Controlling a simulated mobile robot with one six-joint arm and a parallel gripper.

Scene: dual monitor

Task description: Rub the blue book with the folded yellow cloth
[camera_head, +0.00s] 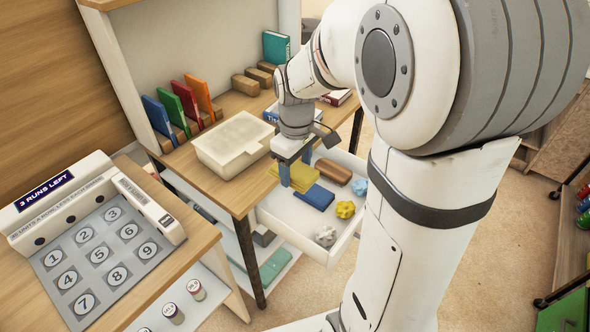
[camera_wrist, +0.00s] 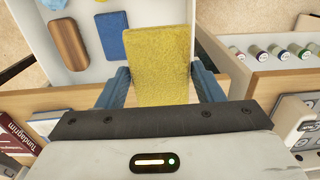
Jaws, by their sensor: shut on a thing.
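The folded yellow cloth (camera_head: 298,178) is between the fingers of my gripper (camera_head: 296,165), at the open white drawer. In the wrist view the cloth (camera_wrist: 158,50) fills the gap between both blue fingers of my gripper (camera_wrist: 162,80), so the gripper is shut on it. I cannot tell whether the cloth is clear of the drawer floor. A blue book (camera_head: 158,120) stands upright at the left end of a row on the desk, well left of my gripper. Another book with a blue edge (camera_head: 271,115) lies on the desk, partly hidden behind my wrist.
The drawer (camera_head: 335,246) also holds a blue folded cloth (camera_head: 315,196), a brown block (camera_head: 333,171) and several small lumpy pieces. A lidded cream box (camera_head: 233,142) stands between my gripper and the upright books. Green (camera_head: 185,103), red and orange books stand beside the blue one.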

